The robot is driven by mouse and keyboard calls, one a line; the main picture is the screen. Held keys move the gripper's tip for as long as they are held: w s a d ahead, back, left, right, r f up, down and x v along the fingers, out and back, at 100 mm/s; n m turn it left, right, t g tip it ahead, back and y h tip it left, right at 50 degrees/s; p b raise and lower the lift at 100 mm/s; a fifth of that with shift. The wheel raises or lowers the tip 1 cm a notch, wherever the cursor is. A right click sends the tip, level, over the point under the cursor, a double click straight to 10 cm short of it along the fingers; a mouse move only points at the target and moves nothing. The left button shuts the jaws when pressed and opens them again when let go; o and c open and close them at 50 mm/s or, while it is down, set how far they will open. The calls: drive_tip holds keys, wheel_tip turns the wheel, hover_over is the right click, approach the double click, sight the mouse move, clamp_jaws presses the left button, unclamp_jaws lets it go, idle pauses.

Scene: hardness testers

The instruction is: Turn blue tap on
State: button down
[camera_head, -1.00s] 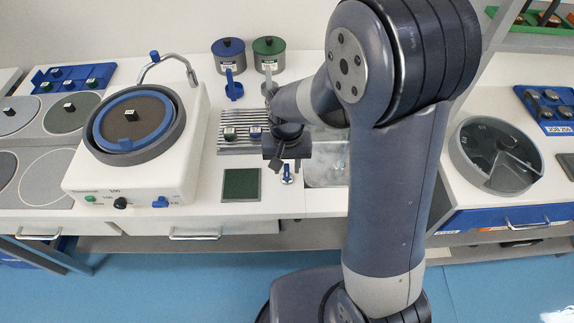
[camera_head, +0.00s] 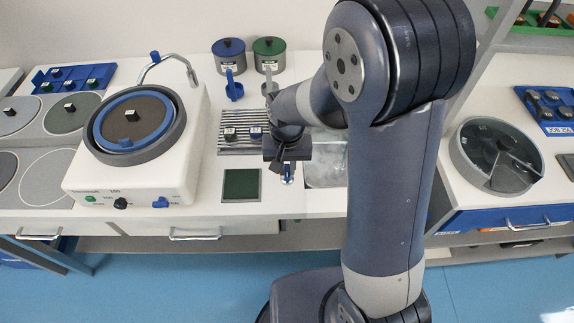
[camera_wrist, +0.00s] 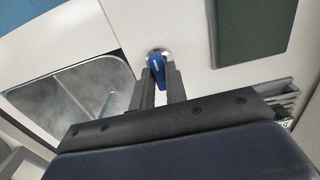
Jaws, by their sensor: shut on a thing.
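The blue tap handle (camera_wrist: 157,68) stands on a round pale base on the white worktop, beside the sink. In the wrist view it is between the two dark fingers of my gripper (camera_wrist: 158,82), which is shut on it. In the head view only a small bit of the tap (camera_head: 288,179) shows below my gripper (camera_head: 287,170), and the rest is hidden behind my gripper and wrist.
The metal sink (camera_head: 325,172) is right of the tap, partly hidden by my arm. A dark green square pad (camera_head: 241,184) lies to its left. A ribbed rack (camera_head: 240,146) with small samples is behind. A polishing machine (camera_head: 131,185) with a blue knob stands further left.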

drive_tip(key=shift+n, duration=0.3)
drive_tip(key=n, duration=0.3)
drive_tip(key=shift+n, duration=0.3)
drive_tip(key=n, duration=0.4)
drive_tip(key=shift+n+b, duration=0.3)
drive_tip(key=shift+b, duration=0.1)
drive_tip(key=n, duration=0.4)
drive_tip(key=shift+n, duration=2.5)
drive_tip(key=c, duration=1.4)
unclamp_jaws()
drive_tip(key=shift+c, duration=0.2)
